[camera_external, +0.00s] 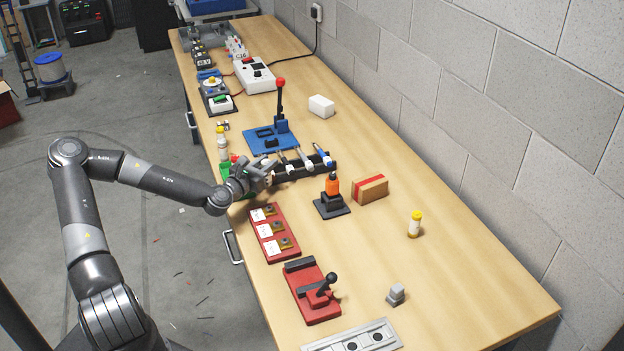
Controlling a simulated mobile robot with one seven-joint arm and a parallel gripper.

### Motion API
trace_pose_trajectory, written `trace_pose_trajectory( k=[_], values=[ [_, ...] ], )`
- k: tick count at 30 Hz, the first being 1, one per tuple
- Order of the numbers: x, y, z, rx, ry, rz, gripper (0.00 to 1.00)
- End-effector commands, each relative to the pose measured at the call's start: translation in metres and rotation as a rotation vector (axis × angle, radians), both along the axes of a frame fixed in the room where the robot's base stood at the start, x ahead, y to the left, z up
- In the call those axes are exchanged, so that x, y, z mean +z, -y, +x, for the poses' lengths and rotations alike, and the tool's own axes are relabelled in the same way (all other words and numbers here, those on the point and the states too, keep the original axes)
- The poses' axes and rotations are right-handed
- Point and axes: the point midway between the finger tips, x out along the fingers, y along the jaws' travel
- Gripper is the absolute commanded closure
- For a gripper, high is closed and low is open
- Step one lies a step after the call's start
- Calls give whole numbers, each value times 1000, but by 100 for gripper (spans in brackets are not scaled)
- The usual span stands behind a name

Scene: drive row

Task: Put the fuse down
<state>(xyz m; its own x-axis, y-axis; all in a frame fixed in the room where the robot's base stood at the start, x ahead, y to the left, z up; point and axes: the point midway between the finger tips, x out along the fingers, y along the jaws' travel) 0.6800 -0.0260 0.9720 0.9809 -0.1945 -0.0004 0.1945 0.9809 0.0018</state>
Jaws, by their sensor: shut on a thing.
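My gripper (266,172) is over the left edge of the wooden bench, at the left end of a black rack. It is shut on the fuse, which is mostly hidden by the fingers at this size. I cannot tell whether the fuse touches anything below. A white cylinder with a yellow cap (414,226) stands upright on the right part of the bench. Similar yellow and white cylinders (222,148) stand near the left edge, behind my gripper.
The black rack (318,165) holds several pale-handled tools. Nearby are a red panel (281,248), an orange-topped black stand (332,205), a red-and-tan block (370,189), a blue lever base (270,138) and a red lever base (313,307). The bench's right side (460,270) is largely clear.

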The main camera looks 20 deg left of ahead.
Motion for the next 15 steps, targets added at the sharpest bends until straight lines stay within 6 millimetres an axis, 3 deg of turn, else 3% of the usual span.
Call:
trace_pose_trajectory(
  k=[5,10,15],
  values=[
    [-12,-2,1,-1,-1,-2,100],
    [-37,-1,1,-1,-1,-1,100],
    [-41,-2,1,0,1,0,100]
  ],
)
